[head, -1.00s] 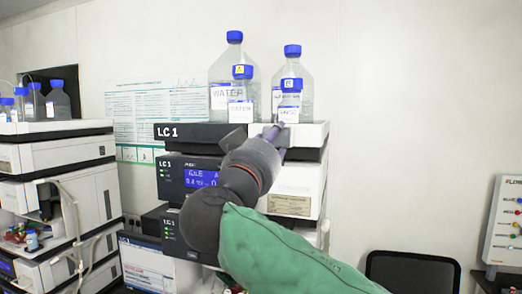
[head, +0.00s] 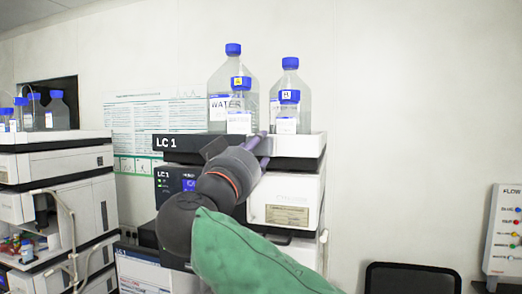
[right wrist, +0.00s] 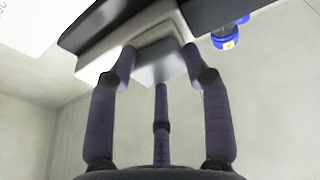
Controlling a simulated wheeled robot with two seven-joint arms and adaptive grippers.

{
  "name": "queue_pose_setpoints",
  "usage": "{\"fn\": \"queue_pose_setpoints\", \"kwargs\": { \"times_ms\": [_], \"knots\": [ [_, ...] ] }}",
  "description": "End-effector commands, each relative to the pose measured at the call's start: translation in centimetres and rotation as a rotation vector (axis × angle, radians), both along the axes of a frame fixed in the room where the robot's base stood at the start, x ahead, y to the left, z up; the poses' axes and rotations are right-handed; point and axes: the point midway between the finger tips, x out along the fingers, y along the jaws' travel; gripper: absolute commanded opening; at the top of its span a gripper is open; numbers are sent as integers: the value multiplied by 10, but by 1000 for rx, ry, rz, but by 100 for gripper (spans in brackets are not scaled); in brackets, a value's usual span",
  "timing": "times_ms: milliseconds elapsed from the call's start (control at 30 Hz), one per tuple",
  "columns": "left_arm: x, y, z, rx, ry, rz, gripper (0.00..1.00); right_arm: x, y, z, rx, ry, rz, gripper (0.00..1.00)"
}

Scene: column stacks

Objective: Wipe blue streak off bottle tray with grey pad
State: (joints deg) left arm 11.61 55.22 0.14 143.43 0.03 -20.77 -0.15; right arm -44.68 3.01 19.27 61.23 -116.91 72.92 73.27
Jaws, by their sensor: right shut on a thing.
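The bottle tray (head: 303,146) is the top layer of the LC 1 stack, with a dark front at left and a white part at right. My right gripper (head: 258,145) is at the tray's front edge, in front of the bottles. In the right wrist view its fingers (right wrist: 160,75) are shut on the grey pad (right wrist: 158,70), which lies close against a pale surface; I cannot tell whether they touch. No blue streak shows; my gripper and arm cover part of the tray front. My left gripper is not in view.
Several clear bottles with blue caps (head: 233,50) stand on the tray, close behind my gripper. A second instrument stack (head: 60,160) with bottles stands at left. A black chair back (head: 412,278) and a FLOW board (head: 504,235) are at right. The wall space between is clear.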

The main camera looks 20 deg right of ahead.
Motion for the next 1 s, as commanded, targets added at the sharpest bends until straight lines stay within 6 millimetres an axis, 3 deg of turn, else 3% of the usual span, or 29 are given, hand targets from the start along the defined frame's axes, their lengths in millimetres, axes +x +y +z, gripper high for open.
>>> {"fn": "queue_pose_setpoints", "kwargs": {
  "times_ms": [367,1000],
  "knots": [
    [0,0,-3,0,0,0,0,-1,3,-3,0,3,3,18],
    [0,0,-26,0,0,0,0,-46,32,-2,0,0,2,18]
  ]
}}
